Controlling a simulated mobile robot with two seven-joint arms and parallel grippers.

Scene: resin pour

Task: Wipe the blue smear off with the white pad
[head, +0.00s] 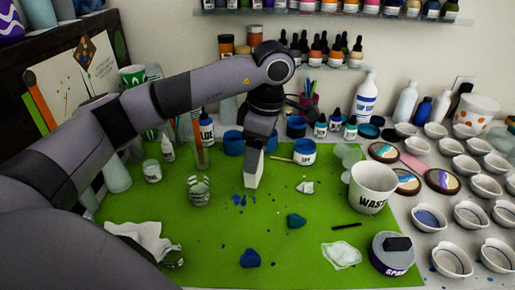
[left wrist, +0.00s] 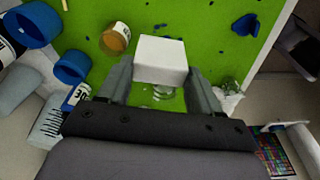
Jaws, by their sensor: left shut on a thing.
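My left gripper (head: 259,142) reaches down over the green mat (head: 130,200) and is shut on the white pad (head: 253,172), a pale upright block. In the left wrist view the pad (left wrist: 161,58) sits between the two fingers of my left gripper (left wrist: 160,82). Small dark-blue spots, seemingly the blue smear (head: 239,201), lie on the mat just in front of the pad. I cannot tell whether the pad touches the mat. My right gripper is not in view.
A clear glass (head: 199,190) stands left of the pad. Jars and bottles crowd the back.

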